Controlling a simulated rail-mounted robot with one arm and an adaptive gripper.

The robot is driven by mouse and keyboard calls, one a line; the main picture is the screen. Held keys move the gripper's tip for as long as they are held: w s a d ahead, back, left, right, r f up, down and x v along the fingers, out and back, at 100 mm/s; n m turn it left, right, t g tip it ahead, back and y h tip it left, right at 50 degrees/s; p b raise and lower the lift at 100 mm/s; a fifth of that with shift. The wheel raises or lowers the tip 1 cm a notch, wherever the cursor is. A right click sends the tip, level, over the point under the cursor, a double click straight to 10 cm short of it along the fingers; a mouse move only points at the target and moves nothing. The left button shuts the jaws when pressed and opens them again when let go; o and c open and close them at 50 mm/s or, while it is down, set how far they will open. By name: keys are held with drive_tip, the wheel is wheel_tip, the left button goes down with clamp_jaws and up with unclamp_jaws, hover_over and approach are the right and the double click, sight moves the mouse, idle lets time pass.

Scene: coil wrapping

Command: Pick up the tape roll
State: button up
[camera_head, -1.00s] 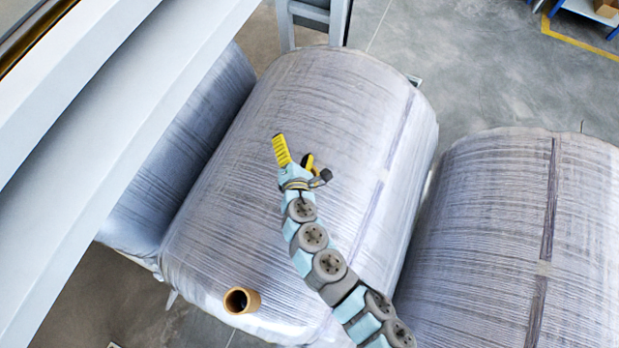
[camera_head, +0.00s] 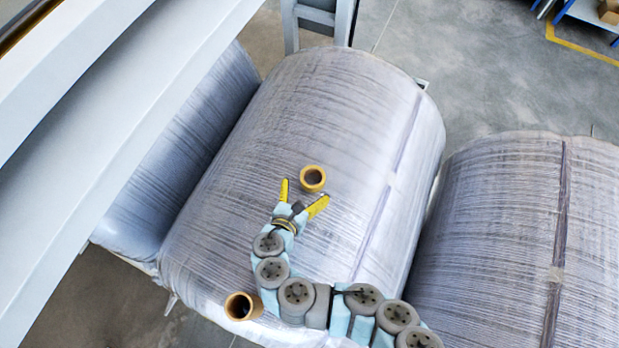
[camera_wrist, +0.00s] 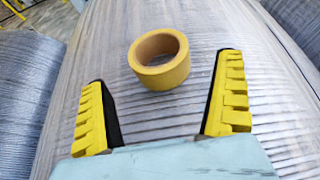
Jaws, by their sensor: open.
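A yellow tape roll (camera_head: 313,179) with a brown inner core sits on top of the large middle wrapped coil (camera_head: 330,110). My gripper (camera_head: 303,195) has yellow ribbed fingers spread wide, with nothing between the tips. It is just short of the roll, on the lower-left side in the head view. In the wrist view the tape roll (camera_wrist: 160,59) lies ahead of my gripper (camera_wrist: 166,95), a little beyond the open fingertips and between their lines. The roll appears clear of both fingers.
A brown cardboard tube (camera_head: 241,306) stands at the lower-left end of the middle coil, beside my arm. Another wrapped coil (camera_head: 500,240) lies to the right and one (camera_head: 185,160) to the left. A grey beam (camera_head: 110,120) crosses the upper left.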

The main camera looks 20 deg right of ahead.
sight(308, 187)
drive_tip(key=shift+x, duration=2.5)
drive_tip(key=c, duration=1.3)
